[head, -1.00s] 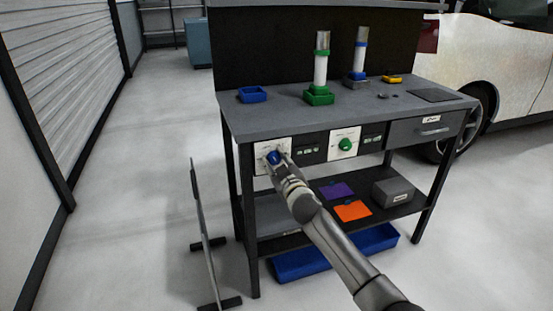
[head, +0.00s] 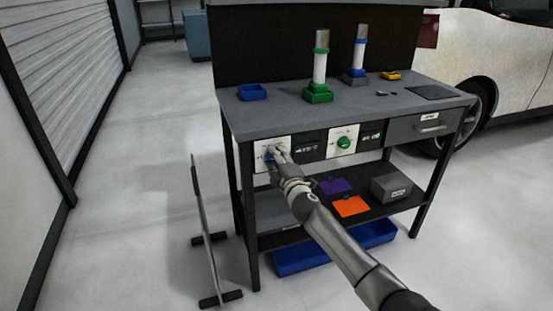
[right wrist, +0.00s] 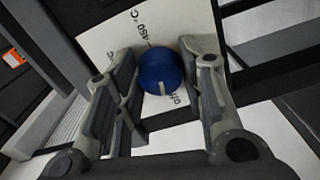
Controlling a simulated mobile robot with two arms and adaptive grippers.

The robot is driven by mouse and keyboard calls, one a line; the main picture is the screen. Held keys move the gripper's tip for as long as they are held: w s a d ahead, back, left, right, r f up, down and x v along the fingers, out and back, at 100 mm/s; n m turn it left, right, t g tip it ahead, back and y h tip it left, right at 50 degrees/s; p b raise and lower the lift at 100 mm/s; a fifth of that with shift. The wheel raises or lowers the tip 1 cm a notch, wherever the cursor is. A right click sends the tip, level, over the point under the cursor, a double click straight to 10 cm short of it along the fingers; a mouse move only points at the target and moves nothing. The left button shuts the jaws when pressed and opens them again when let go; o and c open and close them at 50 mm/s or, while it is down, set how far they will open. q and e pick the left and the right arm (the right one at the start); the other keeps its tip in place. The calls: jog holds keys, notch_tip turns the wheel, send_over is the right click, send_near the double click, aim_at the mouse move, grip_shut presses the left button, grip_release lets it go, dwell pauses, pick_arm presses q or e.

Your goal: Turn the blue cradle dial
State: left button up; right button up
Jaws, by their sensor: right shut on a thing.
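The blue dial (right wrist: 161,70) sits on a white panel printed "450 °C" and "OFF". A pale mark shows on the dial's lower part in the right wrist view. In the head view the dial (head: 268,154) is partly hidden by my gripper, at the left of the bench front. My right gripper (head: 273,155) is shut on the dial. In the right wrist view its fingers (right wrist: 160,75) lie on either side of the knob, and the panel appears tilted. My left gripper is not in view.
A green dial (head: 344,143) on a second white panel (head: 333,151) is to the right. A dark upright stand (head: 203,230) is left of the bench.

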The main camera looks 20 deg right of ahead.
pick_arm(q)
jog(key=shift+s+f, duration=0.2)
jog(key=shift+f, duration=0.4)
pick_arm(e)
jog(key=shift+n, duration=1.1)
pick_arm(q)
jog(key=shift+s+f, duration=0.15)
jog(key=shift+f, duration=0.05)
pick_arm(e)
jog(key=shift+f, duration=0.1)
jog(key=o, duration=1)
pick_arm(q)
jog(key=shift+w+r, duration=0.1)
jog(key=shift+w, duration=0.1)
pick_arm(e)
jog(key=shift+o, duration=0.2)
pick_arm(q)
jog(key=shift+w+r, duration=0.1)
pick_arm(e)
jog(key=s, duration=1.2)
jog(key=shift+d, duration=0.2)
